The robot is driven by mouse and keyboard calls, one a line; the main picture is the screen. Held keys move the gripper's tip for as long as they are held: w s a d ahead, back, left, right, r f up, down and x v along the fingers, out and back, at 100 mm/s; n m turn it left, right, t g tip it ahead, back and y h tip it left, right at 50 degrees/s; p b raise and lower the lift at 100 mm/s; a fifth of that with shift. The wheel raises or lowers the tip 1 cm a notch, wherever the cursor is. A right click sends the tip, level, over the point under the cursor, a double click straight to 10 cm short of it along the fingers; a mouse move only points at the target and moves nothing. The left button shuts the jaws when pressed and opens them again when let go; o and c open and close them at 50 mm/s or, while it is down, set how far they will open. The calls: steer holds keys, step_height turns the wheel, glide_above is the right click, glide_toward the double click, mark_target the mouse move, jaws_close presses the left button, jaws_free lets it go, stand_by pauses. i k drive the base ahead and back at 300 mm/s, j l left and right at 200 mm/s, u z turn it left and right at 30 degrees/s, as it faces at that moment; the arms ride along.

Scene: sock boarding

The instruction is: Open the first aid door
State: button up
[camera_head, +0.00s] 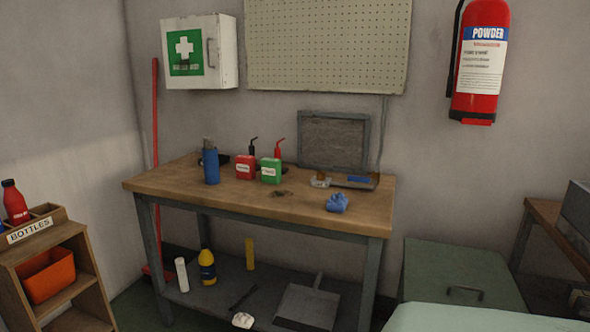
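The first aid cabinet (222,75) is a white box on the back wall, at the upper left of the head view. Its door (172,75) carries a green sign with a white cross. A dark handle (209,53) shows near the right edge of the front. The door looks shut. My gripper is not in view, so I cannot see its state or where it is relative to the cabinet.
A wooden workbench (260,206) with bottles, cans and a blue cloth stands below the cabinet. A red pole (155,120) leans at its left. A bottle shelf (85,262) stands front left, a green chest (455,258) right. A fire extinguisher (480,60) hangs upper right.

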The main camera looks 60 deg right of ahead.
mark_target(191, 49)
steer(key=i+l+z, duration=0.15)
steer(key=z, duration=1.35)
steer(key=i+j, duration=0.1)
steer(key=i, duration=0.25)
steer(key=i+j+z, duration=0.15)
steer(key=i, duration=0.2)
